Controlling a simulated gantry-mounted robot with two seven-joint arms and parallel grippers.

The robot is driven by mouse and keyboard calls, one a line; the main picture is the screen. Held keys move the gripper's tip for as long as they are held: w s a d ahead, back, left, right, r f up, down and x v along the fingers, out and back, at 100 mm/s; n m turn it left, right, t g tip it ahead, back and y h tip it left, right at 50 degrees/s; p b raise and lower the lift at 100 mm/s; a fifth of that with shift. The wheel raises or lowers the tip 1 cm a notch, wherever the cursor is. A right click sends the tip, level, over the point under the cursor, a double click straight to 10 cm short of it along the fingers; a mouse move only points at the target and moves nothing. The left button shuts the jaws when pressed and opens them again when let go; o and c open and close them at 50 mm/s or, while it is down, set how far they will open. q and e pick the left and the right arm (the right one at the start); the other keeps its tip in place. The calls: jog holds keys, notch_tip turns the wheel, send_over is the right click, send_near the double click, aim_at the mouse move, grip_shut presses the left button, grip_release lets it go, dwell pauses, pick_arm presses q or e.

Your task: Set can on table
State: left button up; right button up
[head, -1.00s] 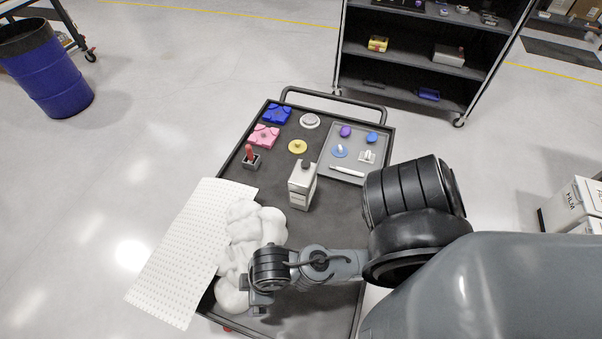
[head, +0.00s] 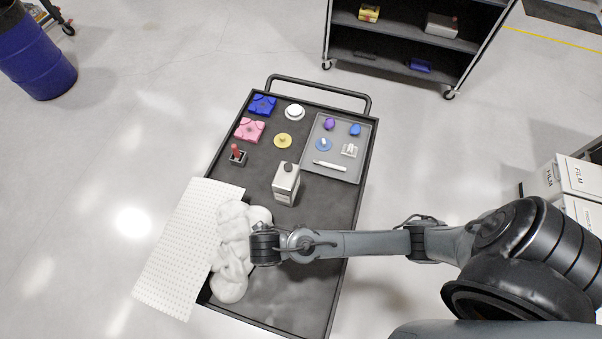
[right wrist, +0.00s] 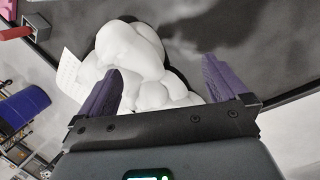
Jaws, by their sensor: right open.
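The can (head: 285,187) is a light grey, box-shaped container with a dark cap. It stands upright on the dark cart top (head: 315,215), near the middle, in the head view. It does not show in the right wrist view. My right gripper (right wrist: 161,72) is open, with two purple fingers apart over a lumpy white pile (right wrist: 135,60). I cannot tell whether the fingers touch the pile. In the head view my right wrist hides the fingers, at the right side of the white pile (head: 230,285), in front of the can. My left gripper is not in view.
A white dotted sheet (head: 185,255) overhangs the cart's left edge. Behind the can lie a red-handled part (head: 237,155), a yellow disc (head: 283,140), pink (head: 249,130) and blue (head: 262,106) blocks, and a grey tray (head: 355,130) of small parts. The cart's right middle is bare.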

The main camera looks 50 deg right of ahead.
jog(key=w+d+r+n+h+p, duration=0.3)
jog(key=w+d+r+n+p, duration=0.1)
jog(key=n+t+h+p, duration=0.1)
jog(key=n+h+p, duration=0.2)
send_near(285, 175)
jog(key=x, duration=0.4)
jog(key=shift+d+r+p, duration=0.15)
jog(key=shift+p, duration=0.2)
jog(key=shift+p+x, duration=0.55)
jog(key=shift+x, duration=2.7)
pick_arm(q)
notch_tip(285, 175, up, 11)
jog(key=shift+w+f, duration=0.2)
pick_arm(e)
jog(key=shift+s, duration=0.1)
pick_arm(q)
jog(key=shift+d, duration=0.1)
pick_arm(e)
jog(key=shift+c, duration=0.2)
jog(key=c, duration=1.2)
grip_shut()
